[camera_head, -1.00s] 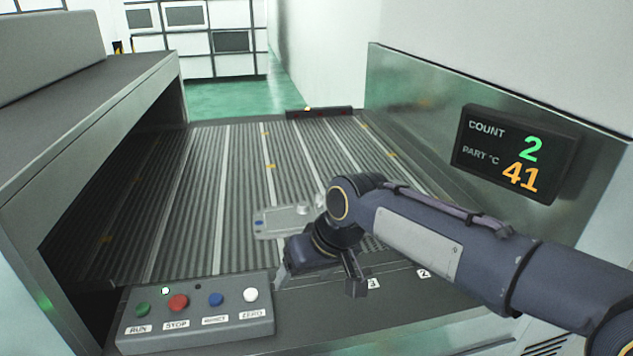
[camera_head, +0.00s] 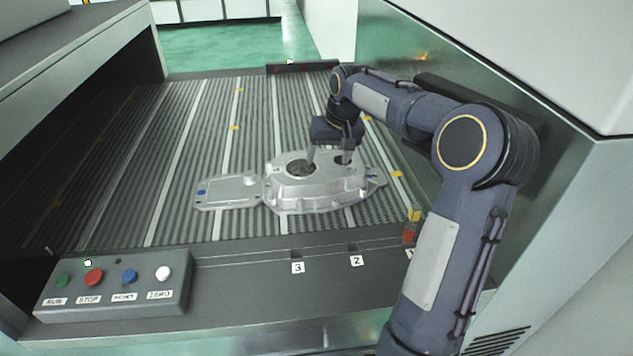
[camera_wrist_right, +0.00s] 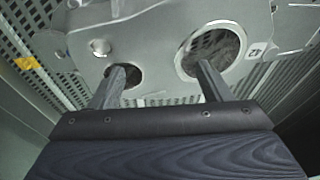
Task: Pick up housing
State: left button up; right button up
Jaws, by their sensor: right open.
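The housing (camera_head: 315,190) is a silver cast part with a large round opening and a smaller one, lying on the ribbed conveyor. A flat plate-like section (camera_head: 228,191) with a blue dot shows at its left. My right gripper (camera_head: 329,163) is over the housing from behind, its fingers spread and pointing down. In the right wrist view the housing (camera_wrist_right: 150,45) fills the upper part, and the open fingers (camera_wrist_right: 160,75) overlap its two openings, one at each. Whether the fingertips touch or enter the openings is unclear. My left gripper is out of view.
The ribbed conveyor (camera_head: 120,190) has free room left of the housing. A button panel (camera_head: 115,290) stands at front left. Number labels 3 (camera_head: 297,267) and 2 (camera_head: 357,260) mark the front edge. A metal side wall (camera_head: 480,70) rises at right.

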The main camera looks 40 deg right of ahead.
jog(key=shift+b+x, duration=0.35)
jog(key=shift+x, duration=0.8)
jog(key=shift+r, duration=0.1)
grip_shut()
jog(key=shift+r, duration=0.2)
